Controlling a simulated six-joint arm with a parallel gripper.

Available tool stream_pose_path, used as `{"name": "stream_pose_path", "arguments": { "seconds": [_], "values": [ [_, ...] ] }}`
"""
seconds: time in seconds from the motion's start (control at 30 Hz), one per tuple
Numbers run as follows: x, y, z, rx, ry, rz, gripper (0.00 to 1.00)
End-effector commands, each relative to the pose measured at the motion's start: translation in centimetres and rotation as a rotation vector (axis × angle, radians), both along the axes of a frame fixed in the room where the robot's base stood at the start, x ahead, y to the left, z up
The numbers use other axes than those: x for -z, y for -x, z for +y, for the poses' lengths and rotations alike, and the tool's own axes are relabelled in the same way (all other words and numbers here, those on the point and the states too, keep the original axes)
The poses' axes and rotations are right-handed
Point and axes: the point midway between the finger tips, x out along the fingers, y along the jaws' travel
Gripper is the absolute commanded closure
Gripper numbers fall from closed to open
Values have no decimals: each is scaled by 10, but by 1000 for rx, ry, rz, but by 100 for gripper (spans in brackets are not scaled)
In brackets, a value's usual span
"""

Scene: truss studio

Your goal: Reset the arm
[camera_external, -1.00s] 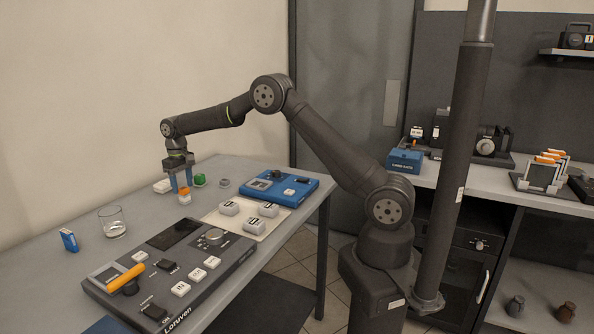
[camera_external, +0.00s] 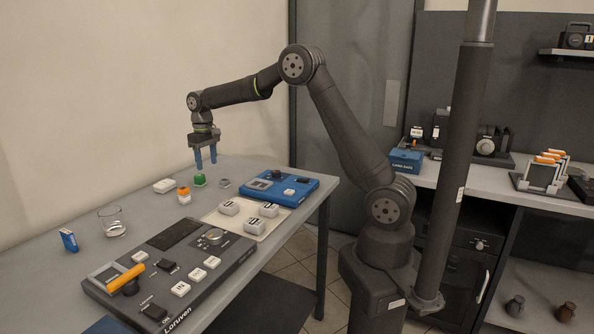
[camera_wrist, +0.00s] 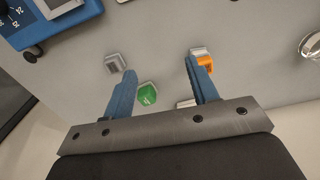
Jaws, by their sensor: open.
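My gripper (camera_external: 205,158) has two blue fingers pointing down, spread apart with nothing between them. It hangs above the far part of the grey table (camera_external: 60,290), clear of the surface. A green-topped piece (camera_external: 199,180) stands on the table below it. A small container with an orange lid (camera_external: 184,194) stands a little to the left. In the wrist view the fingers (camera_wrist: 160,78) are wide apart, with the green piece (camera_wrist: 147,94) near the left finger and the orange-lidded container (camera_wrist: 203,60) behind the right fingertip.
A grey-white square piece (camera_external: 224,183), a white block (camera_external: 163,186), a blue device (camera_external: 283,196), white blocks on a pale mat (camera_external: 246,223), a large dark control panel (camera_external: 205,275), a drinking glass (camera_external: 112,222) and a blue box (camera_external: 69,241) share the table. A dark pole (camera_external: 455,180) stands right of my arm.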

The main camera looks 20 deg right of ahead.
Motion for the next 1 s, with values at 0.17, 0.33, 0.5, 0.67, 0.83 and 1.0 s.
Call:
{"name": "stream_pose_path", "arguments": {
  "seconds": [0.17, 0.33, 0.5, 0.67, 0.83, 1.0],
  "values": [
    [11, 34, 11, 33, 1, 1, 46],
    [22, 64, 21, 63, 1, 1, 46],
    [40, 75, 49, 64, 1, 1, 46],
    [57, 87, 74, 64, 1, 1, 46],
    [75, 100, 100, 63, 1, 1, 46],
    [94, 112, 123, 64, 1, 1, 46]
  ]
}}
